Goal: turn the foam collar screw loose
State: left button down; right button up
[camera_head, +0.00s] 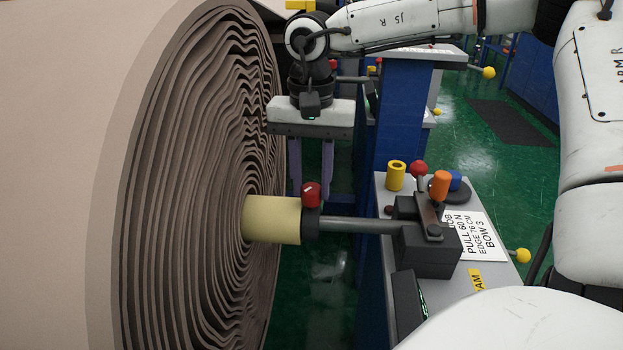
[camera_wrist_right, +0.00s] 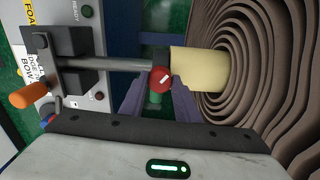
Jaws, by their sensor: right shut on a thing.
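The foam collar screw has a red knob (camera_head: 311,192) with a white mark, on top of a black collar (camera_head: 312,222) on a grey rod (camera_head: 360,225). The pale yellow foam cylinder (camera_head: 272,220) sits beside the collar, its far end in the core of the wrapped roll. My right gripper (camera_head: 311,199) comes down from above, with a purple finger on each side of the knob. In the right wrist view the red knob (camera_wrist_right: 160,79) lies between the two fingers, which are shut on it. My left gripper is not in view.
The large brown roll (camera_head: 190,200) fills the left. The rod runs right to a dark clamp block (camera_head: 430,250) with an orange-handled lever (camera_head: 440,186) on a grey stand. A yellow knob (camera_head: 396,175) and a label (camera_head: 475,237) are on the stand. Green floor shows below.

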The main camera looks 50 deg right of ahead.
aim_at(312, 187)
jog(key=shift+r+n, duration=0.1)
jog(key=shift+n, duration=1)
jog(key=o, duration=1)
jog(key=shift+o, duration=0.2)
notch_tip(312, 187, up, 10)
jog(key=p, duration=0.1)
jog(key=shift+r, duration=0.15)
